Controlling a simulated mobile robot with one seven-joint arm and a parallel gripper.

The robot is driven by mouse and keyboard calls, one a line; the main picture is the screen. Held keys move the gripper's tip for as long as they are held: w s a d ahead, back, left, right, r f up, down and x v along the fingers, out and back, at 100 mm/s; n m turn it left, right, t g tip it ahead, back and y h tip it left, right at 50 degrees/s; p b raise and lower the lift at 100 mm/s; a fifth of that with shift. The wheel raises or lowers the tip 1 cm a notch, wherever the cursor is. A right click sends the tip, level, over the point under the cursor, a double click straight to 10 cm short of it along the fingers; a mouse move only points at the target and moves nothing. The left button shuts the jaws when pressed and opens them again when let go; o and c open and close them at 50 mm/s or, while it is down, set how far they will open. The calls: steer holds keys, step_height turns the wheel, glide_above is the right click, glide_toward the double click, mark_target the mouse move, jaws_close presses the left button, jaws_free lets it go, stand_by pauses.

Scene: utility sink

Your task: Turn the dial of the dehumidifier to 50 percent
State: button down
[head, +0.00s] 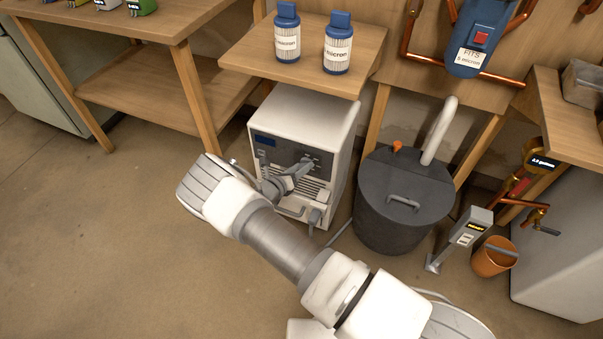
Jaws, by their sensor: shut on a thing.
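The dehumidifier (336,118) is a white box on the floor below a small wooden shelf. Its front has a small dark blue display (265,140) at the upper left, a grey panel and slotted vents below. My gripper (304,165) reaches the upper front panel and is shut on the dial there. The dial is mostly covered by the fingers, so its pointer and its setting cannot be read.
A dark grey lidded tank (405,185) with a pale pipe stands right of the dehumidifier. Two blue-capped filter bottles (288,42) stand on the shelf (255,50) above. An orange bucket (492,262) and a small grey device (470,228) are farther right. The floor at left is clear.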

steer(key=shift+f+n+h+b, duration=0.2)
steer(key=shift+n+h+b, duration=0.1)
steer(key=shift+n+b, duration=0.25)
steer(key=shift+r, duration=0.1)
steer(key=shift+c, duration=1.4)
jaws_free()
steer(key=shift+a, duration=0.1)
steer(key=p+v, duration=0.4)
steer(key=v, duration=1.3)
steer(key=shift+s, duration=0.15)
steer(key=shift+a, duration=0.1)
